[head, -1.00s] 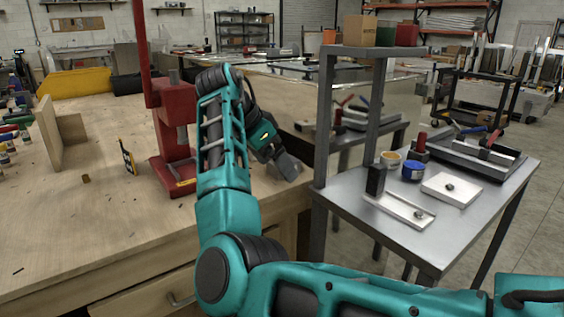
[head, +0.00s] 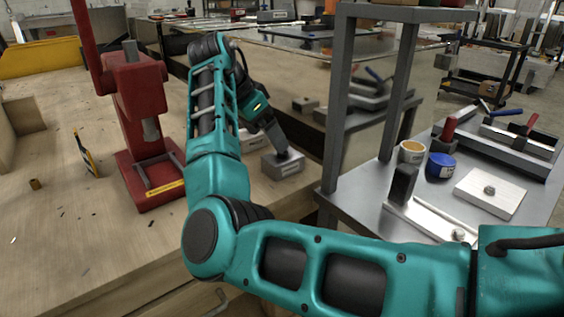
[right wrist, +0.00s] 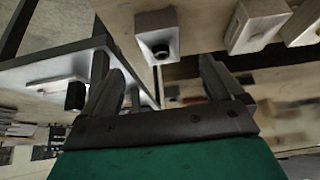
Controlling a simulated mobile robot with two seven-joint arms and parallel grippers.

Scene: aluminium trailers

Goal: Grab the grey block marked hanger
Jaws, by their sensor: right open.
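A grey block (head: 283,165) sits on the wooden bench near its right end, with a small label on its front that is too small to read. My right gripper (head: 279,146) is by this block in the head view and partly covers it. A second pale block (head: 257,146) stands just behind it, partly hidden by my arm. In the right wrist view the open, empty right gripper (right wrist: 163,75) has a grey block with a dark hole (right wrist: 158,40) ahead of its fingers. Another block (right wrist: 257,24) lies to the right there. My left gripper is not in view.
A red press (head: 139,120) stands on the bench left of my arm. The bench front left is mostly clear.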

